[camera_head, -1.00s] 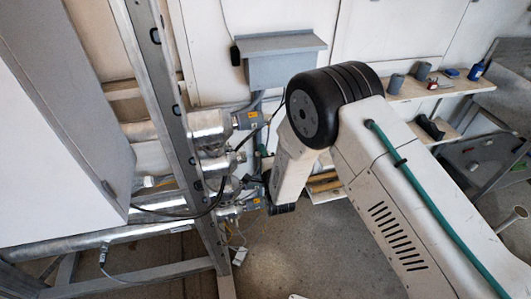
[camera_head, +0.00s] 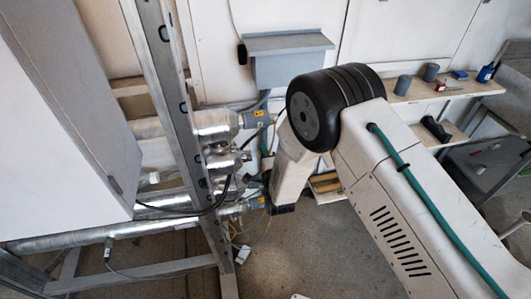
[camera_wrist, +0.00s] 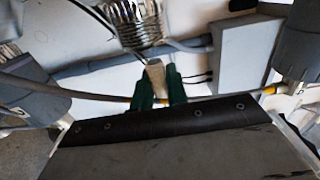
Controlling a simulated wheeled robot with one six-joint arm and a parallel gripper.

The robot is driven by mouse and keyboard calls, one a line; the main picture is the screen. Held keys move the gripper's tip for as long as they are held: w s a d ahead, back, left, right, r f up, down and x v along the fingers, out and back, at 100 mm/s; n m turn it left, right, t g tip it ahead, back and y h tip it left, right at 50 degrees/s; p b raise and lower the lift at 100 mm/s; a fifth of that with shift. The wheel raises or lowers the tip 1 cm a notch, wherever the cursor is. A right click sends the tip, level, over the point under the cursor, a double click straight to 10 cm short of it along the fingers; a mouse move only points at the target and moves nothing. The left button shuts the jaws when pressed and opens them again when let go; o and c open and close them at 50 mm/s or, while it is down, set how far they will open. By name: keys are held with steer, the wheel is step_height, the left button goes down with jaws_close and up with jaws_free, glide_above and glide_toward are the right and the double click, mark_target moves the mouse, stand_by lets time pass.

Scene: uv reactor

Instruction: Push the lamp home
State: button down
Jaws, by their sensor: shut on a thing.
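In the wrist view my gripper (camera_wrist: 156,88) has two green fingers shut on a pale, tapered end piece. I take this piece for the end of the lamp (camera_wrist: 155,72). It lies in line with a ribbed metal fitting (camera_wrist: 140,32) just beyond it; how far it reaches inside cannot be seen. In the head view the reactor's shiny steel tubes (camera_head: 212,124) lie left of my arm, with grey end caps (camera_head: 256,119) bearing yellow labels. My wrist hides the gripper and the lamp there.
A steel frame post (camera_head: 172,120) stands close left of my wrist. Black cables (camera_head: 205,211) loop by the tubes. A grey box (camera_head: 290,60) is on the wall behind. Shelves (camera_head: 440,92) with small items are at the right. Grey caps (camera_wrist: 36,88) flank the gripper.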

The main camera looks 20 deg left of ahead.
mark_target(247, 156)
steer(key=shift+s+a, duration=0.75)
steer(key=shift+a, duration=0.35)
stand_by(0.5)
steer(key=c, duration=1.3)
jaws_free()
steer(key=shift+s, duration=0.1)
